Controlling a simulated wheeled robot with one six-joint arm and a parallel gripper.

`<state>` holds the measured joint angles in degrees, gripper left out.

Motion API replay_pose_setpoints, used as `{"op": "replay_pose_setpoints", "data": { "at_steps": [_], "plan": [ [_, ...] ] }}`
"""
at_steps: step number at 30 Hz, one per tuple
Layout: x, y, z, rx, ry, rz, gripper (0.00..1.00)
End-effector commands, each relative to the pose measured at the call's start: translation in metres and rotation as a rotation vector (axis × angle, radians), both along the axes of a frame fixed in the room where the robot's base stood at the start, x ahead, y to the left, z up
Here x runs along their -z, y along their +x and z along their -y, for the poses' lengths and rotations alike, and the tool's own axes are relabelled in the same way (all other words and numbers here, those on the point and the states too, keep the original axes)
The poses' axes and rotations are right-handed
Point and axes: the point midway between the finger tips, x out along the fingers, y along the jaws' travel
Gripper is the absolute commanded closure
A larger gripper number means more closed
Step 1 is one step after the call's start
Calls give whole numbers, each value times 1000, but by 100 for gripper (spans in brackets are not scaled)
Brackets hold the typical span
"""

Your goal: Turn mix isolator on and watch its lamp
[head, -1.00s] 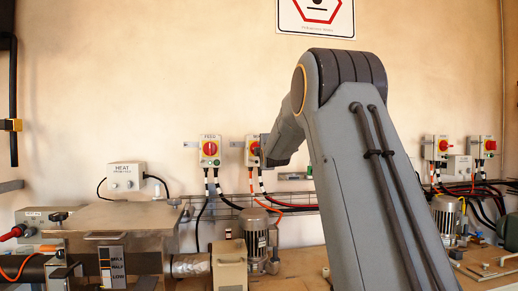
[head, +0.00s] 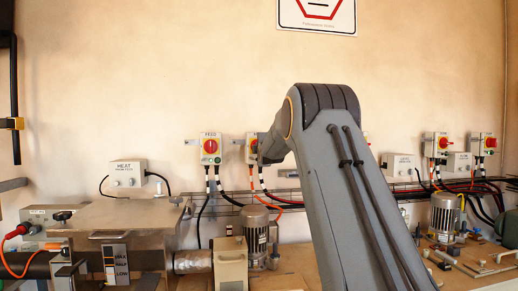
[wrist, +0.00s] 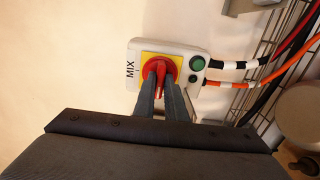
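The MIX isolator (wrist: 139,59) is a light box with a yellow plate and a red rotary handle (wrist: 160,72). In the wrist view its handle bar lies across the box's long side. My gripper (wrist: 160,80) has its two dark fingers close on either side of this bar, with no clear gap beside it. A round green lamp (wrist: 197,63) sits at the cable end of the box and looks dark, not lit. A smaller dark round part is beside it. In the head view the MIX isolator (head: 253,141) is partly hidden by my arm, and the gripper is hidden.
The FEED isolator (head: 210,148) is just left of it. Two more red-handled isolators (head: 436,145) (head: 483,145) are at the right. A HEAT box (head: 127,173), motors (head: 255,230) and a wire cable tray (wrist: 262,75) lie nearby.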

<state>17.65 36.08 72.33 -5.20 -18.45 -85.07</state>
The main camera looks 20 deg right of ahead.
Motion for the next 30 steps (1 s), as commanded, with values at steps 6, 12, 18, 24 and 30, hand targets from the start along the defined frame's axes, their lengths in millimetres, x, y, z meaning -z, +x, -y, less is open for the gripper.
{"op": "replay_pose_setpoints", "data": {
  "at_steps": [6, 12, 18, 24, 30],
  "plan": [
    [0, 0, 0, 0, 1, 0, 100],
    [1, 0, 0, 0, 28, 8, 100],
    [2, 0, 0, 1, 120, 35, 100],
    [3, 0, 1, 2, 278, 81, 100],
    [2, 0, 1, 1, 459, 133, 100]
  ]
}}
